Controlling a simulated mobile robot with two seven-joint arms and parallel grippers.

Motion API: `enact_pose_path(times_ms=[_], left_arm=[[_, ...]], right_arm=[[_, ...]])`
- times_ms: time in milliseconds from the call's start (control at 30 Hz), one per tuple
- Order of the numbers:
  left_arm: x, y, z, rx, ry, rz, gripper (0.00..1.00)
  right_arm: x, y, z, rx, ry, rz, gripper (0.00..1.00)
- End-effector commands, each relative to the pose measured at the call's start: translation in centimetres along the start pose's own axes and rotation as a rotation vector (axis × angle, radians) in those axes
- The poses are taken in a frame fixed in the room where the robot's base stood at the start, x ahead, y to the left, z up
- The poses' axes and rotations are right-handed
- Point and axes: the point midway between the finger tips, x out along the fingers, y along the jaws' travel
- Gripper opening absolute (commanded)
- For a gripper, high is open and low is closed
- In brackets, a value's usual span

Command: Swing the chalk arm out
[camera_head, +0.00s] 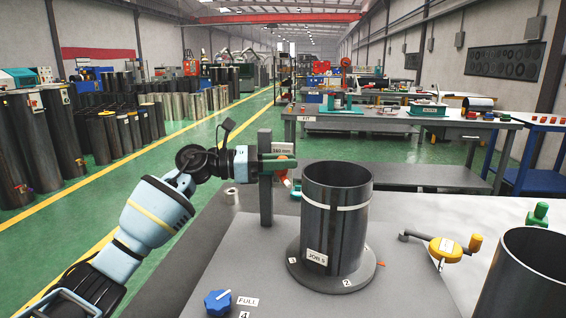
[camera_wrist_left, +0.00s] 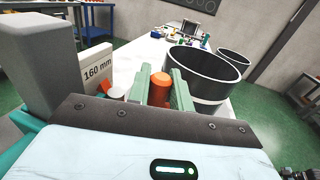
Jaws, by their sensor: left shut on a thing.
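A grey upright post (camera_head: 265,190) stands at the left of the dark cylinder (camera_head: 338,235). A white chalk-like piece (camera_head: 288,183) shows beside the post, near the cylinder's rim; it also shows in the left wrist view (camera_wrist_left: 117,92). My left gripper (camera_head: 284,163) reaches past the post from the left. In the left wrist view its green fingers (camera_wrist_left: 160,92) are shut on an orange knob (camera_wrist_left: 160,84). The arm that carries the knob is mostly hidden by the post and fingers. The cylinder stands upright on a round flange (camera_head: 312,275) and has a pale band. My right gripper is not in view.
A blue dial (camera_head: 217,302) marked FULL is at the front left of the grey plate. A yellow crank (camera_head: 444,250) stands right of the cylinder, and a second open cylinder (camera_head: 525,275) is at the right edge. A "160 mm" sign (camera_wrist_left: 97,72) is by the post.

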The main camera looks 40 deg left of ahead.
Motion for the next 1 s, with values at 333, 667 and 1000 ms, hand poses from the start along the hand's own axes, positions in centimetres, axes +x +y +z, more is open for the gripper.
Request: enact_pose_path(times_ms=[333, 667, 1000], left_arm=[[0.0, 0.0, 0.0, 0.0, 0.001, 0.001, 0.41], [-2.5, 0.1, -0.3, 0.0, 0.005, 0.003, 0.41], [-7.1, 0.1, -0.2, 0.0, 0.003, 0.003, 0.41]], right_arm=[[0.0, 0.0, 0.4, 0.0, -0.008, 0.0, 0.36], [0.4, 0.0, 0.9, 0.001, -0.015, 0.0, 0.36], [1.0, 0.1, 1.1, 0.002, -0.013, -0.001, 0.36]])
